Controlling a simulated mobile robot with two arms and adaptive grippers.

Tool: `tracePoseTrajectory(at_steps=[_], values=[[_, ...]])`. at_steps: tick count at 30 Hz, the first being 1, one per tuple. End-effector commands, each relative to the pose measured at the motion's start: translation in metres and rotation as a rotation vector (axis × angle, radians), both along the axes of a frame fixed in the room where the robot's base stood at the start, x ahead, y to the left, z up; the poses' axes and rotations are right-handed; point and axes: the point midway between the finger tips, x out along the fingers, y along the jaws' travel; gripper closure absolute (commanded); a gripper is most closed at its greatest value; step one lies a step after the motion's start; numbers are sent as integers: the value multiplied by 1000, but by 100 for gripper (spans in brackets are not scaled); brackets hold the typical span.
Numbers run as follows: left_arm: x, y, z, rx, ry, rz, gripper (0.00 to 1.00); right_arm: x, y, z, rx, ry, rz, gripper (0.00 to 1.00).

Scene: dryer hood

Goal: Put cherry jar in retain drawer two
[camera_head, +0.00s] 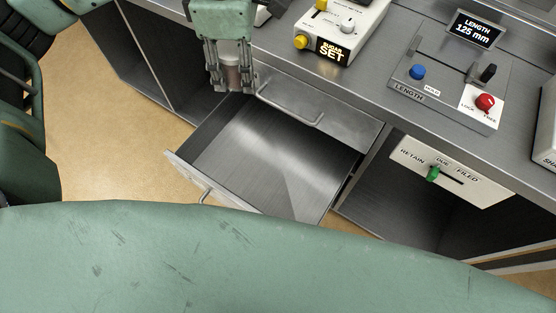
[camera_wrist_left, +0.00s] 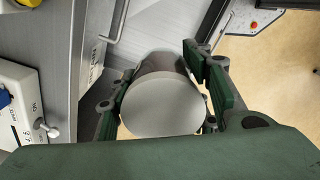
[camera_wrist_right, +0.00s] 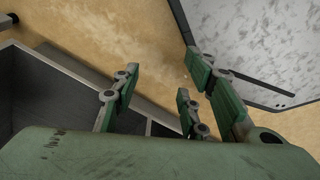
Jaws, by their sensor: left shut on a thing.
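My left gripper (camera_head: 230,80) is shut on a jar (camera_head: 232,77) with a pale lid and a darker brownish body. In the left wrist view the jar's round lid (camera_wrist_left: 162,107) fills the space between the green finger pads. Its label is hidden, so I cannot read what it holds. In the head view the jar is by the far left corner of an open, empty drawer (camera_head: 262,160), near the counter's front edge. A closed drawer (camera_head: 310,112) with a bar handle sits just above it. My right gripper (camera_wrist_right: 165,98) is open and empty, over the floor.
On the counter (camera_head: 380,120) stand a white box reading SET (camera_head: 335,45) and a LENGTH panel (camera_head: 445,85) with blue and red knobs. Open bays lie either side.

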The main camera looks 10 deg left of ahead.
Motion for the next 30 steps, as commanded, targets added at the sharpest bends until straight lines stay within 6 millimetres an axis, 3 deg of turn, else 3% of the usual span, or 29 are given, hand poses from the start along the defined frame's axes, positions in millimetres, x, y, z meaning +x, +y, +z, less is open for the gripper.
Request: tracePoseTrajectory(at_steps=[1,9,24,30], values=[[3,-2,-13,-4,-3,115,88,7,1,-10,1,-7,-1,60],[13,-8,-44,-20,-11,773,88,36,6,-17,4,-25,-6,60],[29,-20,-100,-43,-12,1992,88,79,12,-20,8,-61,-14,60],[33,-24,-117,-43,-10,2400,88,89,14,-16,9,-72,-16,60]])
